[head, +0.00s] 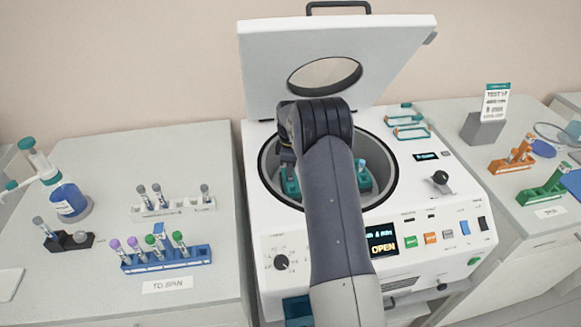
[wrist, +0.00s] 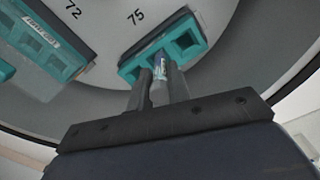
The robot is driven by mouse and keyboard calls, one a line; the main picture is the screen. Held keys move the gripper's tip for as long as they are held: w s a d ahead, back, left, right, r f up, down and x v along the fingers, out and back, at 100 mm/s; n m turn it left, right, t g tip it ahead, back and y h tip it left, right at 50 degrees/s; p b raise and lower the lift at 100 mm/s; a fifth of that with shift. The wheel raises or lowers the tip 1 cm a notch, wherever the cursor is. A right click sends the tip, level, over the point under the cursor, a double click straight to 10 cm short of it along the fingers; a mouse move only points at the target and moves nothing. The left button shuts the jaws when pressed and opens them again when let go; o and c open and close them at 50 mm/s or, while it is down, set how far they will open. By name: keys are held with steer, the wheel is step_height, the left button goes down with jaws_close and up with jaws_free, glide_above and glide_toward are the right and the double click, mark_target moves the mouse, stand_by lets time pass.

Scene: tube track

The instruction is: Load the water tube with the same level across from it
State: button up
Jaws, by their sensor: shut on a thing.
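My gripper (wrist: 160,88) is shut on a tube (wrist: 159,66) with a label and a bluish top part. The tube's far end is at a teal bucket (wrist: 190,44) beside the number 75; I cannot tell how deep it sits. In the head view the gripper is inside the open centrifuge bowl, largely hidden by my arm. Several grey-capped tubes (head: 204,190) stand in a white rack (head: 176,210) on the left bench.
The centrifuge lid (head: 385,60) is raised and its display (head: 382,241) reads OPEN. A blue rack (head: 190,258) holds purple- and green-capped tubes. A black holder (head: 77,240) with a tilted tube and a blue bottle (head: 70,203) stand left. Orange (head: 510,163) and green racks (head: 545,192) stand right.

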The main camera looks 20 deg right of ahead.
steer(key=shift+f, duration=0.1)
steer(key=o, duration=0.8)
step_height(320, 180, up, 11)
steer(key=shift+f+b, duration=0.1)
steer(key=shift+b, duration=0.7)
stand_by(0.4)
